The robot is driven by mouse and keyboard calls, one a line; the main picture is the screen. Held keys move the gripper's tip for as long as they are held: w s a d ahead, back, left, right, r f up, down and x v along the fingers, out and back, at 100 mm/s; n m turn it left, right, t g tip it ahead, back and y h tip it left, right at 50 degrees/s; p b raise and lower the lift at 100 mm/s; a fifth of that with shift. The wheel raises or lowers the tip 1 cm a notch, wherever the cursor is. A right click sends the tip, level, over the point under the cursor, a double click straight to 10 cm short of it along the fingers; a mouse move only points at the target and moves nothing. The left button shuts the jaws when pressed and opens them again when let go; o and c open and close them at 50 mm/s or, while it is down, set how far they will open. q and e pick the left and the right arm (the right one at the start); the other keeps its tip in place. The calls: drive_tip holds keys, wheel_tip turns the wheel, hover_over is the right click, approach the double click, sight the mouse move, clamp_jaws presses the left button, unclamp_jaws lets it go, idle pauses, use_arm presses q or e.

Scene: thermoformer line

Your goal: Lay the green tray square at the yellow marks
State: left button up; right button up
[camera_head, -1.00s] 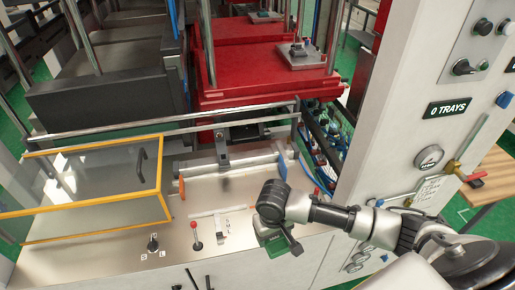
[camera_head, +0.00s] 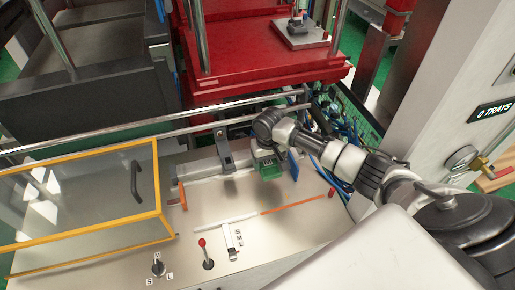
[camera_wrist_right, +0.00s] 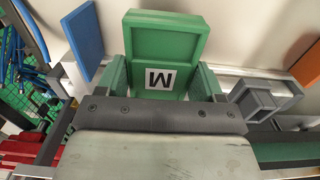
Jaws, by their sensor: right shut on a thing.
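The tray is over the back of the pale machine deck, between a dark bracket and a blue plate. I cannot tell whether it touches the deck. I cannot make out yellow marks beneath it. My left gripper is not in view.
The blue plate (camera_head: 293,164) stands close right of the tray; the dark bracket (camera_head: 224,149) is left. An orange strip (camera_head: 293,204) lies on the deck. A lever (camera_head: 205,254) and a yellow-framed guard (camera_head: 85,195) are front left. Deck (camera_head: 215,205) in front is mostly clear.

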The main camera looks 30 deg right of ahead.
sight(267, 183)
drive_tip(key=shift+w, duration=0.1)
drive_tip(key=shift+r, duration=0.15)
drive_tip(key=shift+s+r, duration=0.25)
drive_tip(key=shift+s, duration=0.45)
drive_tip(key=shift+w, duration=0.25)
drive_tip(key=shift+f+p, duration=0.3)
drive_tip(key=shift+f, duration=0.45)
drive_tip(key=shift+f+b, duration=0.35)
drive_tip(key=shift+b, duration=0.1)
drive_tip(key=shift+f+b, duration=1)
drive_tip(key=shift+f, duration=0.9)
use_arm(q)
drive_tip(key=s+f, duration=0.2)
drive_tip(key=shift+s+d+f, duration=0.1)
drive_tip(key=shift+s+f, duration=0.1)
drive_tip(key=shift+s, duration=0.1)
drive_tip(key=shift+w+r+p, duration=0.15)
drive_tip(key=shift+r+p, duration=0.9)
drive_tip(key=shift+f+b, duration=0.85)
use_arm(e)
drive_tip(key=shift+f, duration=1.6)
